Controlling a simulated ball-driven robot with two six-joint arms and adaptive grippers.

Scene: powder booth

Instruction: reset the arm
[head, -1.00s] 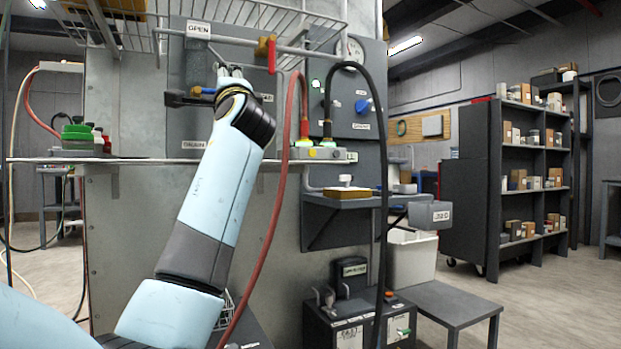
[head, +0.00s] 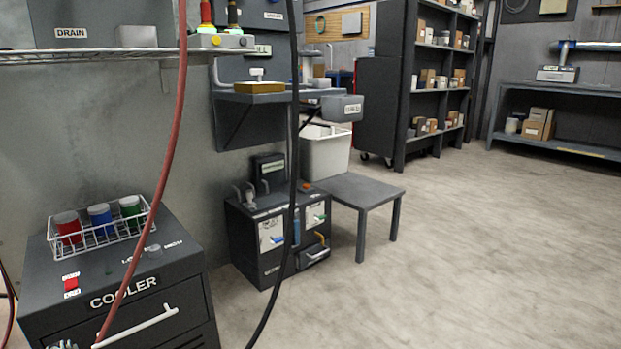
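Neither my left nor my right gripper shows in the head view, and no arm link of mine is clearly in sight. The head view now looks lower and further right. It shows the dark cooler (head: 185,262) at the lower left, with its drawer shut. A wire basket (head: 102,243) on the cooler holds a red, a blue and a green jar.
A red hose (head: 160,190) and a black hose (head: 294,130) hang across the left half. A dark cabinet (head: 262,210), a low grey table (head: 357,188) and a white bin (head: 325,152) stand mid-view. Open floor (head: 490,240) fills the right.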

